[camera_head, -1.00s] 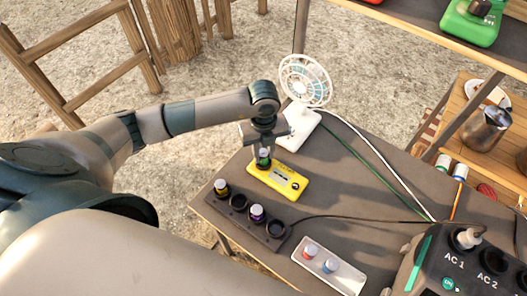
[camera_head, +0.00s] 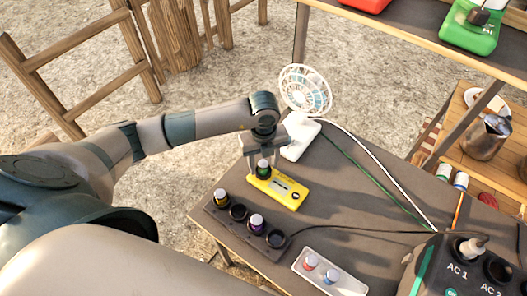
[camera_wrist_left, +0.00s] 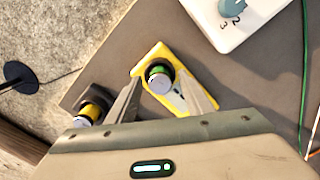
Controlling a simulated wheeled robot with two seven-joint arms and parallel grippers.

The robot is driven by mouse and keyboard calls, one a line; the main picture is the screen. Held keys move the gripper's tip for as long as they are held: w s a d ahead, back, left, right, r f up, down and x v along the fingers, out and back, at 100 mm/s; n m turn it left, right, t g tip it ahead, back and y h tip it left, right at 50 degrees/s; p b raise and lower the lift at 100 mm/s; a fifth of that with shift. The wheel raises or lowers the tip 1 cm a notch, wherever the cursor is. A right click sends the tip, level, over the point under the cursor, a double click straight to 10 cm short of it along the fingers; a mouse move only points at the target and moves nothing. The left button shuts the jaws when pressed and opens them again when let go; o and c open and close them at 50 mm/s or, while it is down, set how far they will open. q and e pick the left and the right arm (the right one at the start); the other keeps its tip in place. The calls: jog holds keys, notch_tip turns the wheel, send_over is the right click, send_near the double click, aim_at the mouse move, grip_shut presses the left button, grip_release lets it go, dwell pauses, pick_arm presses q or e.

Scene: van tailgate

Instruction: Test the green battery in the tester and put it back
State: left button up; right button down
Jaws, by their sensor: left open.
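The green battery (camera_head: 263,167) stands upright in the left end of the yellow tester (camera_head: 286,192). My left gripper (camera_head: 264,170) is open above it, with one finger on each side of the battery and apart from it. In the left wrist view the green battery (camera_wrist_left: 160,79) shows between the spread fingers, on the tester (camera_wrist_left: 196,92). The dark battery holder (camera_head: 218,222) lies in front of the tester. It holds a yellow battery (camera_head: 221,197) and a purple battery (camera_head: 257,222); two other wells look empty. My right gripper is not in view.
A white fan (camera_head: 304,115) stands behind the tester. A grey power station (camera_head: 440,272) is at the right. Cables cross the table (camera_head: 340,195), which is otherwise clear mid-right.

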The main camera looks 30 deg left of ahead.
pick_arm(q)
notch_tip(320, 180, up, 17)
jog(key=b, duration=0.3)
jog(key=shift+r, duration=0.15)
dwell(1.1)
